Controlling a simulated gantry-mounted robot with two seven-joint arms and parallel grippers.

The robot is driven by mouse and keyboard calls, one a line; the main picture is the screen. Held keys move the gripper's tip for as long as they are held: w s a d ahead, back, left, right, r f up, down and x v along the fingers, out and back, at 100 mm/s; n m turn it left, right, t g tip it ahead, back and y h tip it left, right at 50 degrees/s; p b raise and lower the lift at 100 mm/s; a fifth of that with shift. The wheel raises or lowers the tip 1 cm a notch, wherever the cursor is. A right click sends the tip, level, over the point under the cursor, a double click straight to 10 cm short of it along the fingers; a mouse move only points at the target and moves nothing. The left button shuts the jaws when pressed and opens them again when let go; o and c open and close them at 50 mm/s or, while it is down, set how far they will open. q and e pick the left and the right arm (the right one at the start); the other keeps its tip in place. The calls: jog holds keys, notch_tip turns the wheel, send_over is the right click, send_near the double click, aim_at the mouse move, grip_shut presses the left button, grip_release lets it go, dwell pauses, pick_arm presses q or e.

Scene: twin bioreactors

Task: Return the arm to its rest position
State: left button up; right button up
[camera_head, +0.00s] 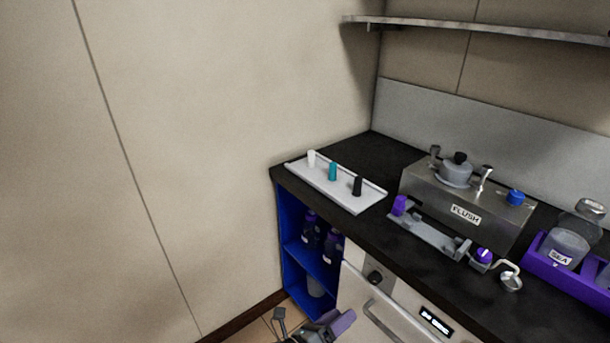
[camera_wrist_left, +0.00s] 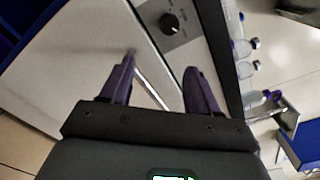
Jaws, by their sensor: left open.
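My left gripper (camera_head: 328,326) shows at the bottom edge of the head view, partly cut off. It is low in front of the counter, beside the blue open cabinet and the white appliance front. In the left wrist view its two purple fingers (camera_wrist_left: 160,68) stand apart with nothing held between them. Behind them are the white appliance door (camera_wrist_left: 75,60), its bar handle (camera_wrist_left: 150,88) and a dark knob (camera_wrist_left: 169,22). My right gripper is not in view.
The black counter (camera_head: 400,155) holds a white tray (camera_head: 335,187) with three small caps, a steel FLUSH unit (camera_head: 465,215) and a purple rack (camera_head: 575,268) with a bottle. The blue cabinet (camera_head: 290,255) holds dark bottles. A shelf (camera_head: 480,29) hangs above. Open space lies left of the counter.

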pick_arm(q)
jog(key=s+d+n+t+y+p, duration=0.1)
jog(key=s+n+t+y+p, duration=0.1)
jog(key=s+n+p, duration=0.85)
jog(key=s+a+r+n+g+y+p, duration=0.2)
jog(key=s+a+r+n+g+y, duration=0.15)
jog(key=s+a+n, duration=0.55)
jog(key=s+a+r+n+g+y+p, duration=0.2)
jog(key=s+a+n+y, duration=0.4)
jog(key=a, duration=0.7)
jog(key=s+a+r+n+g+y+p, duration=0.2)
jog(key=s+a+r+n+g+y, duration=0.15)
jog(key=a+n, duration=0.7)
notch_tip(320, 180, up, 37)
jog(key=m+p, duration=0.1)
jog(key=p, duration=3.7)
notch_tip(320, 180, down, 54)
jog(key=b, duration=5.4)
jog(key=shift+s+a+t+h, duration=0.2)
jog(key=shift+s+t+h, duration=0.1)
jog(key=shift+s+h, duration=0.1)
